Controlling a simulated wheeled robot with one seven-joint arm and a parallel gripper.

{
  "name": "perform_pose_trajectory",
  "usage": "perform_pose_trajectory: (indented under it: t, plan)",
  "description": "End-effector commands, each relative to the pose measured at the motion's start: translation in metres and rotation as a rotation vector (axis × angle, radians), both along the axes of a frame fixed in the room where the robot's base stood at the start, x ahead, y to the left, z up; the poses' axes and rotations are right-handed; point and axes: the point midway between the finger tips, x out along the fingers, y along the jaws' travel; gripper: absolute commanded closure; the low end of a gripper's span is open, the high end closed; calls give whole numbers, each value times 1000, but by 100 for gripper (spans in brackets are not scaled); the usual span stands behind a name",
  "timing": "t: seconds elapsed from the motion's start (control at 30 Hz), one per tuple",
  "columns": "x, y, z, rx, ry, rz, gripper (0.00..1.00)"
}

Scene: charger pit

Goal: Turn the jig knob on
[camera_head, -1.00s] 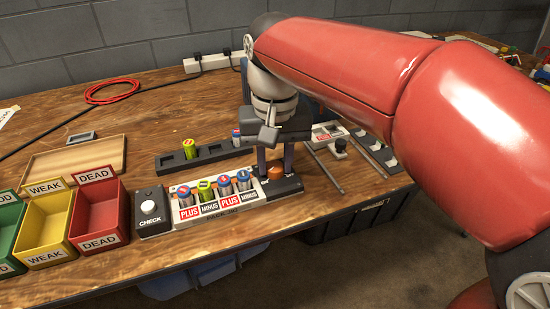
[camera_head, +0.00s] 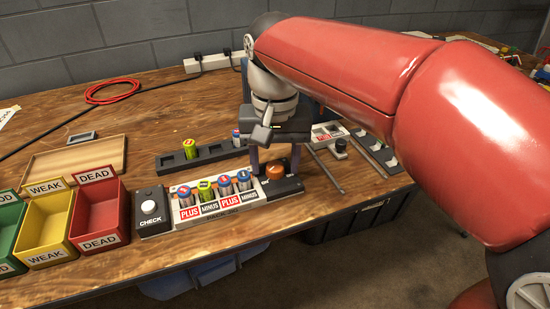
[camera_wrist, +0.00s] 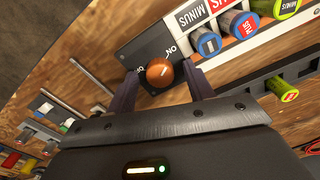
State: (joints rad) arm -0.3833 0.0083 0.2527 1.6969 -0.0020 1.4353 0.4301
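The orange jig knob (camera_head: 275,169) sits on a dark block at the right end of the jig (camera_head: 217,205). In the wrist view the knob (camera_wrist: 159,72) is a round orange ball shape on the black plate (camera_wrist: 160,45), with partly hidden white lettering beside it. My gripper (camera_wrist: 157,88) is open, with one finger on each side of the knob and a visible gap to each. In the head view my gripper (camera_head: 277,155) is above and around the knob. Several batteries (camera_head: 205,190) lie in the jig slots marked PLUS and MINUS.
A CHECK button box (camera_head: 151,211) stands left of the jig. Red, yellow and green bins (camera_head: 98,210) are further left. A dark battery rack (camera_head: 206,155) is behind the jig. Chargers or switches (camera_head: 377,149) lie at the right, near the table edge.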

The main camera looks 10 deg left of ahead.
Motion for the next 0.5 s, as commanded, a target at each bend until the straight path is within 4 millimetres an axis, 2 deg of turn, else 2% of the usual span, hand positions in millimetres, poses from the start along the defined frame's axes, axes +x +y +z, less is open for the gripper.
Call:
perform_pose_trajectory:
  t: [0.27,0.37,0.5]
  plan:
    - [0,0,2,0,0,1,48]
    - [1,0,13,1,-2,1,48]
    - [1,0,38,2,-3,0,48]
